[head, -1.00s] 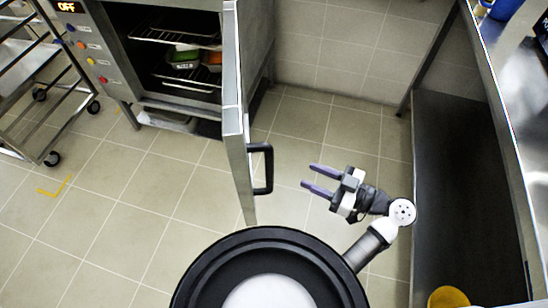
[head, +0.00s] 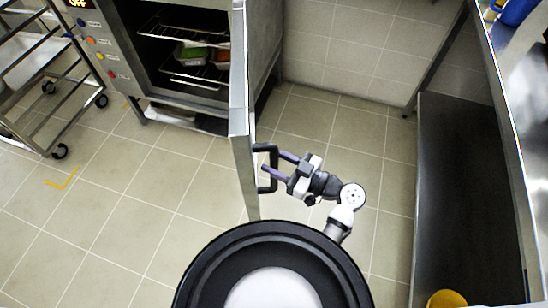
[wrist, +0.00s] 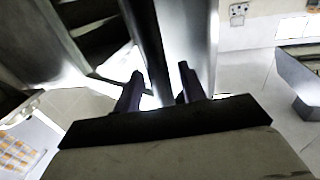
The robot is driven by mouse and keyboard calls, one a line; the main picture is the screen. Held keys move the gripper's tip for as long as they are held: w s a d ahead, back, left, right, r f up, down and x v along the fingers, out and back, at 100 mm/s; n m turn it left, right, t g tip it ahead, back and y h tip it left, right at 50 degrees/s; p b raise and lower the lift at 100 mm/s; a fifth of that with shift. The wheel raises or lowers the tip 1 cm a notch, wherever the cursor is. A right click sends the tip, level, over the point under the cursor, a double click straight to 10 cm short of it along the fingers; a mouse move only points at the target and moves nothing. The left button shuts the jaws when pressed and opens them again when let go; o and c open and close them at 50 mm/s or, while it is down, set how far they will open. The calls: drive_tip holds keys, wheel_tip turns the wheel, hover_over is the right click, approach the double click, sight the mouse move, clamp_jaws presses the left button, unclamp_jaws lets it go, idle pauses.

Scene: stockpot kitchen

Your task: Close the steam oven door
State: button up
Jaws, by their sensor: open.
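The steam oven (head: 95,45) stands at the upper left of the head view with its cavity exposed. Its grey door (head: 240,130) is swung wide open and stands out towards me, seen nearly edge-on. A black bar handle (head: 266,189) is on the door's right side. My gripper (head: 274,162) is open at the handle, its two purple fingers pointing left and overlapping the bar in the head view. In the wrist view, a dark upright bar (wrist: 150,50) shows between the fingers. I cannot tell whether the fingers touch the handle.
Inside the oven are wire racks (head: 190,78) and food trays (head: 190,55). A wheeled rack trolley (head: 30,75) stands at the left. A steel counter with a lower shelf (head: 455,200) runs along the right. The tiled floor (head: 120,210) left of the door is clear.

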drive_tip(key=shift+w+a, duration=0.2)
drive_tip(key=shift+a, duration=0.2)
drive_tip(key=shift+c, duration=0.3)
clamp_jaws()
